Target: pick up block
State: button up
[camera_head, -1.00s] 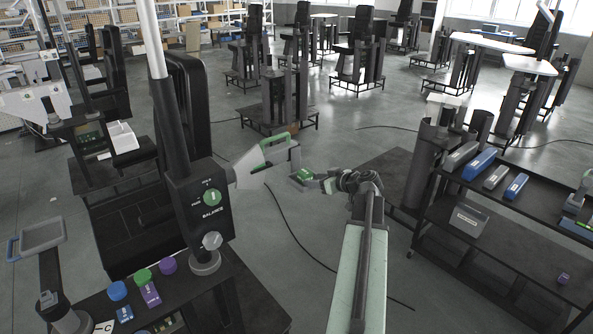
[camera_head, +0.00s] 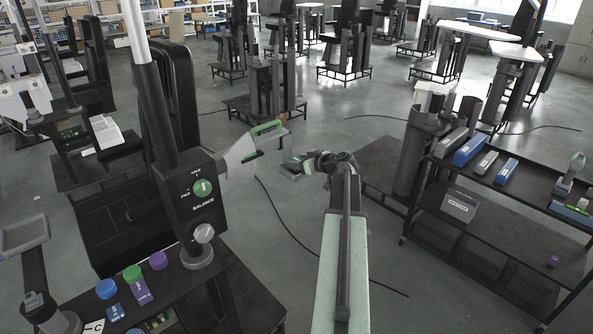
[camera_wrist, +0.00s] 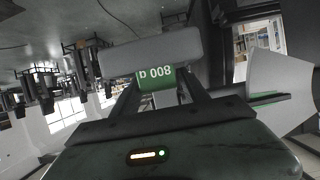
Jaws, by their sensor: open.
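My gripper (camera_head: 287,166) is open, held out over the floor in the middle of the head view, near a green-handled fixture. Which block is meant is unclear. Candidates are a purple block (camera_head: 142,291) and a blue block (camera_head: 115,312) at lower left, and a small purple block (camera_head: 553,261) on the right lower shelf. My gripper is apart from all of these.
A black column with a "BALANCE" panel (camera_head: 203,205) stands left of my arm, with the green-handled fixture (camera_head: 266,128) beside it. The right shelf unit (camera_head: 520,187) carries long grey and blue bars and a grey bin (camera_head: 461,204). Open floor with a cable lies between.

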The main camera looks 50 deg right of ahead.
jog(key=shift+w+f, duration=0.15)
jog(key=shift+w, duration=0.15)
jog(key=shift+s, duration=0.1)
jog(key=shift+c, duration=0.6)
grip_shut()
jog(key=shift+r, duration=0.2)
